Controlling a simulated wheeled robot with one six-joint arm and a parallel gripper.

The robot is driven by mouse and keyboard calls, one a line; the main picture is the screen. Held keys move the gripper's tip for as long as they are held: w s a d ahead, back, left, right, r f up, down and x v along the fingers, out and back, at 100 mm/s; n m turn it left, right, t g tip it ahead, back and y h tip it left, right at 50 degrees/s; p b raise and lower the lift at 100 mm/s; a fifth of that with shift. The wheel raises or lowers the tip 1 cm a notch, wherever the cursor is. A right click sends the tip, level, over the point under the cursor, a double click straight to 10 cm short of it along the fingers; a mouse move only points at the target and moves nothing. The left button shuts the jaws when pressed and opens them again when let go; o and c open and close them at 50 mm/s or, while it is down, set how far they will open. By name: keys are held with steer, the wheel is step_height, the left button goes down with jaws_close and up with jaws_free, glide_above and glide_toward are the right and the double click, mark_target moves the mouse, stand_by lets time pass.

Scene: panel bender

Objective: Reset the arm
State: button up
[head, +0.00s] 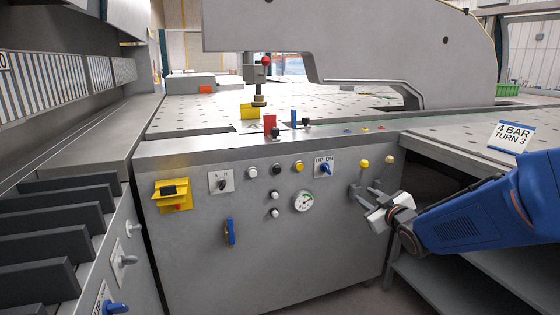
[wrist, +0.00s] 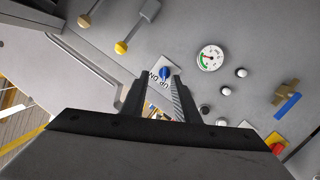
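My blue arm (head: 480,220) reaches in from the right in the head view. My gripper (head: 364,188) is in front of the grey control panel (head: 345,245), near its right end, right of and slightly below the UP/DN switch (head: 325,168). Its two fingers are apart with nothing held between them. In the wrist view my gripper (wrist: 157,80) points at the panel, and the blue UP/DN knob (wrist: 165,72) shows between and just beyond the fingertips. I see no contact with the panel, but the exact gap is hard to tell.
A pressure gauge (head: 303,201), several buttons and a blue lever (head: 230,232) are on the panel. A sign (head: 511,137) stands on the right table. The floor front right (head: 365,297) is clear.

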steer(key=s+f+m+g+h, duration=0.1)
steer(key=s+f+m+g, duration=0.1)
steer(key=s, duration=1)
steer(key=s+f+m+g, duration=0.2)
steer(key=s+g, duration=0.3)
steer(key=s, duration=0.7)
steer(key=s+f+m+g+h, duration=0.1)
steer(key=s+f+m+g, duration=0.1)
steer(key=s, duration=1.1)
steer(key=shift+a+f+m+g+h, duration=0.3)
steer(key=shift+m+g, duration=0.5)
steer(key=shift+g, duration=0.2)
steer(key=shift+c, duration=0.7)
